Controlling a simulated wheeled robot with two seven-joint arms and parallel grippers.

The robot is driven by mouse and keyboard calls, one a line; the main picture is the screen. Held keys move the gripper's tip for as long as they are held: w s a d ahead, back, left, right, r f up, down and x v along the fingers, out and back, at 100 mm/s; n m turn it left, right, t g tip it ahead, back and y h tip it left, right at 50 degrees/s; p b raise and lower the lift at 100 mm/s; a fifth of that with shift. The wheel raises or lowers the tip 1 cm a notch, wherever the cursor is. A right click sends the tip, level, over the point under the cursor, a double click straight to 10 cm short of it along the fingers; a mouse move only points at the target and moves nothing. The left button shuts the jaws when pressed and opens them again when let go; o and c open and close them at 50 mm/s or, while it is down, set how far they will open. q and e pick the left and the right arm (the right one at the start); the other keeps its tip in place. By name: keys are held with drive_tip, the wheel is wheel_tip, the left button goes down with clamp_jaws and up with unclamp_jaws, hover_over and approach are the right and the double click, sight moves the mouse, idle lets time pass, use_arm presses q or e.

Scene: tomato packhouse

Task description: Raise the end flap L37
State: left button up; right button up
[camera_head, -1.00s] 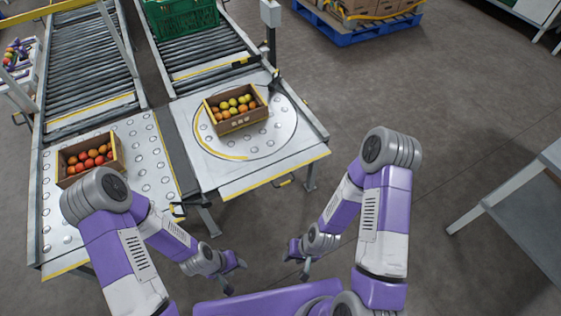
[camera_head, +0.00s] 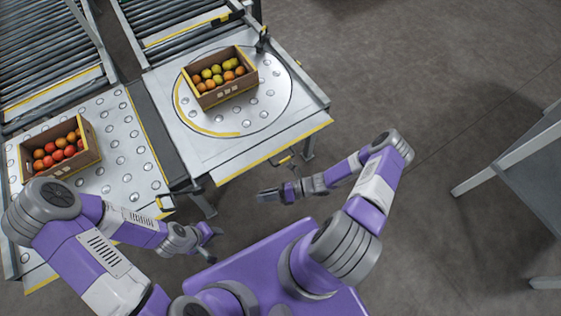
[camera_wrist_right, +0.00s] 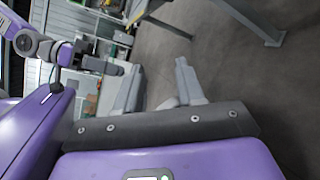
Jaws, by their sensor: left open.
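I cannot read any L37 label, so I cannot tell which part is the end flap. The right ball-top table has a yellow-edged front end (camera_head: 273,152) with a small handle (camera_head: 284,161) below it. A black and yellow fitting (camera_head: 165,203) sits at the gap between the two tables. My left gripper (camera_head: 214,243) is open and empty, low in front of the tables. My right gripper (camera_head: 265,195) is in front of the right table, below and apart from the handle. In the right wrist view its fingers (camera_wrist_right: 160,85) stand apart with nothing between them.
A box of yellow and orange tomatoes (camera_head: 220,97) stands on the turntable disc (camera_head: 262,118). A box of red tomatoes (camera_head: 87,160) stands on the left ball-top table (camera_head: 120,150). A grey stand (camera_head: 520,175) is at the right. The floor between is clear.

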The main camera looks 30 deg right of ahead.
sight(284, 160)
drive_tip(key=w+d+f+m+t+h+b, duration=0.1)
drive_tip(key=w+d+m+t+h, duration=0.15)
drive_tip(key=d+m+t, duration=0.45)
drive_tip(key=w+d+f+m+t+h+b, duration=0.1)
drive_tip(key=w+d+m+t+h, duration=0.15)
drive_tip(key=d+m+t, duration=0.4)
drive_tip(key=shift+m+g+h, duration=0.4)
drive_tip(key=shift+m+g, duration=0.05)
drive_tip(key=shift+m, duration=0.2)
drive_tip(key=w, duration=0.3)
drive_tip(key=w+b, duration=0.1)
drive_tip(key=w, duration=0.1)
drive_tip(key=shift+a+r, duration=0.25)
drive_tip(key=shift+r, duration=0.1)
drive_tip(key=shift+w+a+r, duration=0.2)
drive_tip(key=shift+w+a, duration=0.15)
drive_tip(key=shift+w, duration=0.25)
clamp_jaws()
drive_tip(key=shift+r, duration=0.1)
